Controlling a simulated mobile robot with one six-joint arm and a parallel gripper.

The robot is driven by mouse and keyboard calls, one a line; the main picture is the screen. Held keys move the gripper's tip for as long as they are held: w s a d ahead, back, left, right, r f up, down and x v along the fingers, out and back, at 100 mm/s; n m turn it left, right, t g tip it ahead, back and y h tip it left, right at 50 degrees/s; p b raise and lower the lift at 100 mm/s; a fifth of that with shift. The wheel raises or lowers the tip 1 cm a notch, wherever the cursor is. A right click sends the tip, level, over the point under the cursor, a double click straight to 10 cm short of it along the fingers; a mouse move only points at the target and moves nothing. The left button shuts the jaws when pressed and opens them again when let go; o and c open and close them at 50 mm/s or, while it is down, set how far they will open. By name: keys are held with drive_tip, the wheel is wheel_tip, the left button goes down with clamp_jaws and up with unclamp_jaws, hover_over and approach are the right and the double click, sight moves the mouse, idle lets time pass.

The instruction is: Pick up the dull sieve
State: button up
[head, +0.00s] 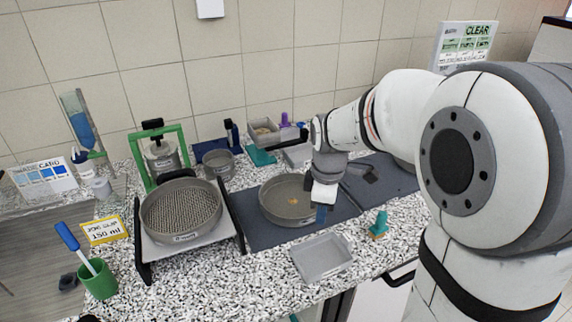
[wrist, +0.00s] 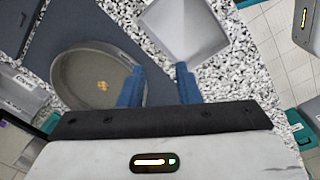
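A round, dull grey-brown sieve or pan (head: 284,213) lies on a dark mat, with a small orange-brown patch inside. It also shows in the wrist view (wrist: 70,92). A second round sieve (head: 180,210) with coarse mesh sits on the shaker at the left. Which one is called dull is not marked. My gripper (head: 322,214) is at the right edge of the pan on the mat. In the wrist view, my gripper (wrist: 157,72) has its blue fingers apart, the left one over the pan's rim and the right one outside it. Contact cannot be told.
A grey square tray (head: 321,258) stands in front of the mat, also in the wrist view (wrist: 185,30). A teal object (head: 378,226) stands to its right. A green cup (head: 97,279) and a yellow label (head: 103,230) are at the left. Bins (head: 264,132) stand behind.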

sight(307, 217)
drive_tip(key=w+f+n, duration=0.1)
drive_tip(key=w+n, duration=0.1)
drive_tip(key=w+a+f+n+p, duration=0.1)
drive_tip(key=w+n, duration=0.1)
drive_tip(key=w+a+n, duration=0.1)
drive_tip(key=w+n, duration=0.2)
drive_tip(key=shift+a+f+g+p, duration=0.2)
drive_tip(key=shift+f+g+p, duration=0.2)
drive_tip(key=f, duration=0.4)
drive_tip(key=f+p, duration=0.1)
drive_tip(key=f, duration=0.2)
drive_tip(key=shift+w+d+f, duration=0.15)
drive_tip(key=shift+w+f, duration=0.05)
drive_tip(key=shift+f, duration=0.2)
drive_tip(key=shift+c, duration=0.2)
clamp_jaws()
drive_tip(key=shift+r, duration=0.1)
